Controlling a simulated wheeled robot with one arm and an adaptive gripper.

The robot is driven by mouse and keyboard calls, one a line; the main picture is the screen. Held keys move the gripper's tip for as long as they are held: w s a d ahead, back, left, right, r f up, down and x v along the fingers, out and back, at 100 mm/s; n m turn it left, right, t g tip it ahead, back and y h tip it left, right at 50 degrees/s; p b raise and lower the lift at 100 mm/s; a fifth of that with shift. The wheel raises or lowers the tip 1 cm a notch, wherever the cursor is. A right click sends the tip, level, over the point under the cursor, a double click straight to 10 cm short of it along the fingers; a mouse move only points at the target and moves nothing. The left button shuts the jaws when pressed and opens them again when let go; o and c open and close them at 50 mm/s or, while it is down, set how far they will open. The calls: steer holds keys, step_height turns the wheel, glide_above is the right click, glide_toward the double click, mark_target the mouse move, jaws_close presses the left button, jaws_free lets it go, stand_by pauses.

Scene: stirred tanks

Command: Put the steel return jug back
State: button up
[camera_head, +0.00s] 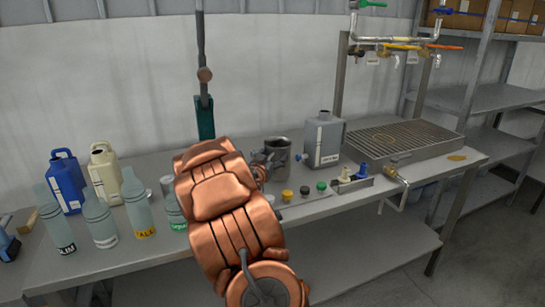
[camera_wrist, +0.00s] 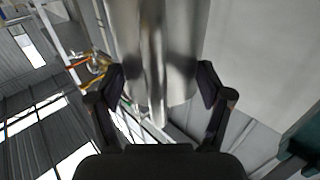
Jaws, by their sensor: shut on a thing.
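The steel return jug (camera_head: 279,153) is upright over the bench, in front of the back wall in the head view. My gripper (camera_head: 263,163) is at its left side, partly hidden behind my copper-coloured arm. In the wrist view the shiny jug (camera_wrist: 180,45) fills the top middle, with its handle strip running down between the two dark fingers. My gripper is shut on the jug there. I cannot tell whether the jug's base touches the bench.
A grey can (camera_head: 324,142) stands just right of the jug, beside a grated drain tray (camera_head: 400,140). Small coloured caps (camera_head: 304,191) lie in front. Blue (camera_head: 66,183) and cream (camera_head: 104,172) jugs and several bottles stand at left. Valved pipes (camera_head: 400,42) hang above the tray.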

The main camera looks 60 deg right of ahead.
steer(key=shift+f, duration=0.55)
steer(key=o, duration=1.7)
steer(key=shift+r, duration=0.35)
steer(key=a, duration=0.4)
steer(key=s+a+b, duration=0.1)
steer(key=a, duration=0.3)
steer(key=s+a, duration=0.1)
steer(key=a, duration=0.2)
steer(key=shift+s+a+r+b, duration=0.2)
steer(key=shift+a+r+b, duration=0.1)
steer(key=shift+a, duration=0.1)
